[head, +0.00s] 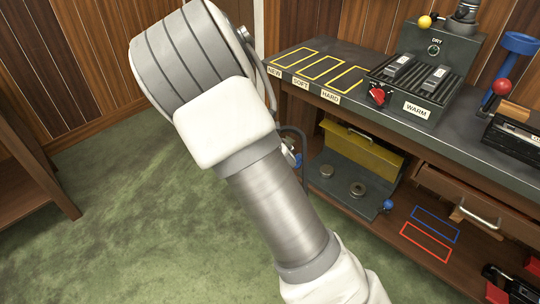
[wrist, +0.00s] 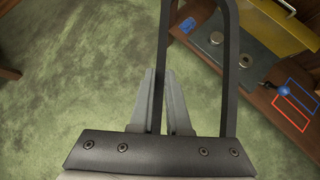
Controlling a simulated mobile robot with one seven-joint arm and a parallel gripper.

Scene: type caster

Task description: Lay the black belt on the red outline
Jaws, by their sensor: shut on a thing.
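The black belt (wrist: 231,70) is a dark loop in the wrist view. One strand of it passes between the fingers of my gripper (wrist: 162,100), which is shut on it. The loop stretches up and right past the fingers, over the floor and the shelf's edge. The red outline (head: 428,236) lies on the lower wooden shelf, to the right of the belt. It also shows at the right in the wrist view (wrist: 294,109), with nothing on it.
A blue outline (head: 436,225) lies just behind the red one. A grey metal stand with a yellow top (head: 365,150) and a blue knob (head: 389,206) stand left of them. The wooden drawer (head: 465,200) and the workbench top (head: 470,137) overhang the shelf. Green floor is clear at left.

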